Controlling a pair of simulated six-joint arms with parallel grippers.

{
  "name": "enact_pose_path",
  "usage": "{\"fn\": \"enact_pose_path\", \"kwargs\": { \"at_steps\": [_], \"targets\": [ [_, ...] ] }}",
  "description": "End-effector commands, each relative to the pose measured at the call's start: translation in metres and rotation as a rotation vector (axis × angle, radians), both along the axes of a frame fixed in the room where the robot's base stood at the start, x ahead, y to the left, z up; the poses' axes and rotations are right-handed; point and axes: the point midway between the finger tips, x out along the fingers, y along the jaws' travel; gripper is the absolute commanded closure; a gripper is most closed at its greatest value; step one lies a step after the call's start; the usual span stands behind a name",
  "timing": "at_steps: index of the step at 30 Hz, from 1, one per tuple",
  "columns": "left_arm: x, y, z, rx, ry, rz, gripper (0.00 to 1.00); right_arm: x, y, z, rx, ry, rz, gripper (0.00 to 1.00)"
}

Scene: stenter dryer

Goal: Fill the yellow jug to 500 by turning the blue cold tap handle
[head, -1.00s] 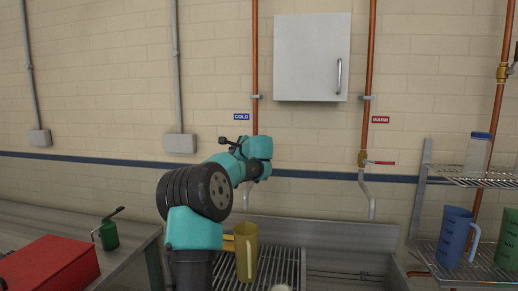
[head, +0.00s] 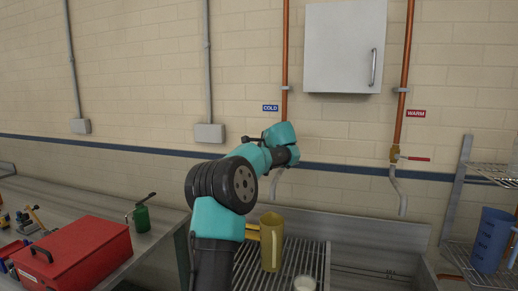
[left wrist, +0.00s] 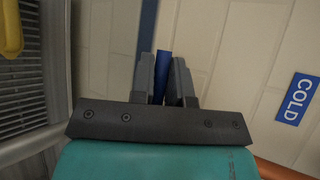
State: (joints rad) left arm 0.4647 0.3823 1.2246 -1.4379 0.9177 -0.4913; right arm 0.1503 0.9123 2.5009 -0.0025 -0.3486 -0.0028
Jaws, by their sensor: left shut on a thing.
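The yellow jug (head: 271,245) stands upright on the slatted rack, its mouth below the pale cold spout (head: 274,184). A yellow part of it shows at the left wrist view's upper left corner (left wrist: 11,28). Its scale and water level cannot be read, and no water stream is visible. My left gripper (left wrist: 165,82) is shut on the blue cold tap handle (left wrist: 164,67), which shows between its fingers. In the head view my left wrist hides the handle and fingers. The blue COLD sign (head: 270,108) is on the wall above. My right gripper is not in view.
The warm tap (head: 412,158) with its red handle is right of the cold one. A white cabinet (head: 340,50) hangs between the pipes. A red toolbox (head: 75,255) and green oil can (head: 141,218) are on the left bench. A blue jug (head: 490,240) stands on the right shelf.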

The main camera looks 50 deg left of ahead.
Motion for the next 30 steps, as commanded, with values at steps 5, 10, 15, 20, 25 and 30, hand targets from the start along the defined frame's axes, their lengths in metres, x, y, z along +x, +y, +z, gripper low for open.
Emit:
{"fn": "enact_pose_path", "kwargs": {
  "at_steps": [5,10,15,20,25,30],
  "targets": [
    [0.0,0.0,-0.003,-0.006,0.0,0.002,0.79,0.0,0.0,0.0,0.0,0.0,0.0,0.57],
    [0.0,0.0,-0.002,-0.004,0.001,0.002,0.63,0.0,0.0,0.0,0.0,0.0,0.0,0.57],
    [0.0,0.0,-0.002,-0.003,0.0,0.001,0.59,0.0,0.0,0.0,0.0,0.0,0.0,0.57],
    [0.0,-0.001,0.0,-0.002,0.0,0.001,0.59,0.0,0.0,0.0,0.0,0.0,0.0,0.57],
    [-0.003,-0.012,0.006,-0.001,0.0,-0.001,0.59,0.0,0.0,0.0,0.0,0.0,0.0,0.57],
    [-0.007,-0.035,0.018,-0.002,-0.002,0.0,0.59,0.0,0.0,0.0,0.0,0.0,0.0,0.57]
  ]
}}
